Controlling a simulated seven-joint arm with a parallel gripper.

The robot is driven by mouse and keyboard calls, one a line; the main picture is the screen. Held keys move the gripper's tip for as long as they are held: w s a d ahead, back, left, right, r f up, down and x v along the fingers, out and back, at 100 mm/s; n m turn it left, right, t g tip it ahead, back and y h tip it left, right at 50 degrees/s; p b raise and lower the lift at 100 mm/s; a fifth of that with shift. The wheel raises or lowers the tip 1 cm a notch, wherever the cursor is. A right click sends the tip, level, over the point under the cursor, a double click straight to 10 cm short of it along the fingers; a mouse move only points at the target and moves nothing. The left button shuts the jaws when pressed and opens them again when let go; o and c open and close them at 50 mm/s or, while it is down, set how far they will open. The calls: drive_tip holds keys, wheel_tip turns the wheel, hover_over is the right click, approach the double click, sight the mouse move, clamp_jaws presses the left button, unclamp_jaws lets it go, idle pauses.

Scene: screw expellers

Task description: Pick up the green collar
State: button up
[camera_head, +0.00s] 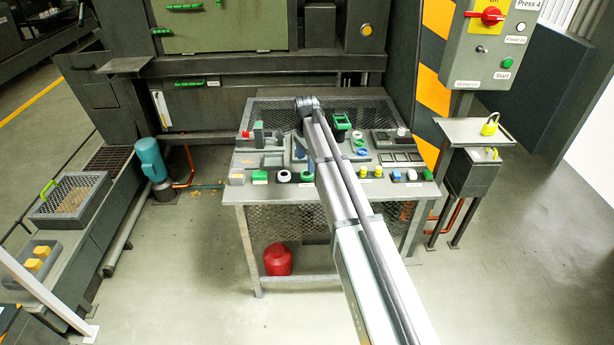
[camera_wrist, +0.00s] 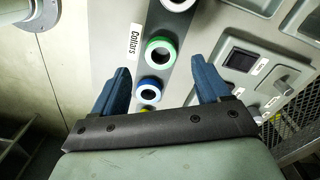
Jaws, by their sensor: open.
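The green collar (camera_wrist: 174,50), a ring with a pale inner rim and dark hole, lies flat on a dark strip labelled "Collars" in the wrist view. My gripper (camera_wrist: 162,66) is open and empty, with a blue finger on each side of the strip. The green collar shows just beyond the fingertips, roughly centred and apart from them. In the head view my arm hides part of the bench, and I cannot make out the fingers clearly.
A blue collar (camera_wrist: 150,95) lies right beside the green one, between the fingers in picture. A white collar (camera_wrist: 190,5) is on its other side, and a yellow one (camera_wrist: 146,109) is partly hidden.

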drive_tip(key=shift+d+f, duration=0.1)
drive_tip(key=shift+f, duration=2.75)
drive_tip(key=shift+c, duration=0.4)
drive_tip(key=c, duration=1.1)
drive_tip(key=shift+r, duration=0.1)
